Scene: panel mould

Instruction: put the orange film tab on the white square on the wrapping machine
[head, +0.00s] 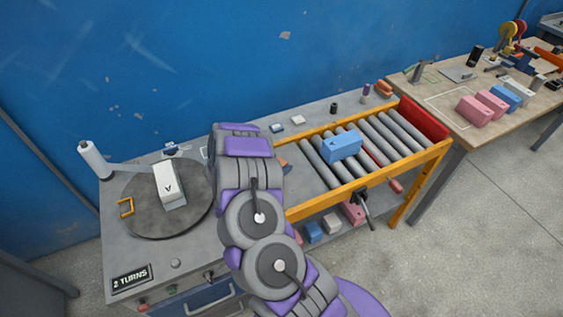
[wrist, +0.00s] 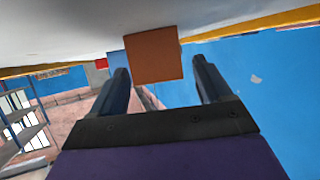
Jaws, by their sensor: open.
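In the wrist view, the orange film tab (wrist: 153,57) is a flat orange-brown square below a pale surface. My gripper (wrist: 163,80) is open, its dark fingers apart on either side of the tab's lower part in the picture. I see a gap on both sides; no finger visibly touches the tab. In the head view my arm hides my gripper. The wrapping machine's grey bench (head: 145,262) carries a dark round turntable (head: 150,222) with a white block on it. A small white-edged mark (head: 204,153) shows beside my arm, partly hidden; I cannot tell whether it is the white square.
A roller conveyor (head: 383,138) with a blue block (head: 342,146) lies to the right. A wooden table (head: 440,92) with several blocks stands beyond it.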

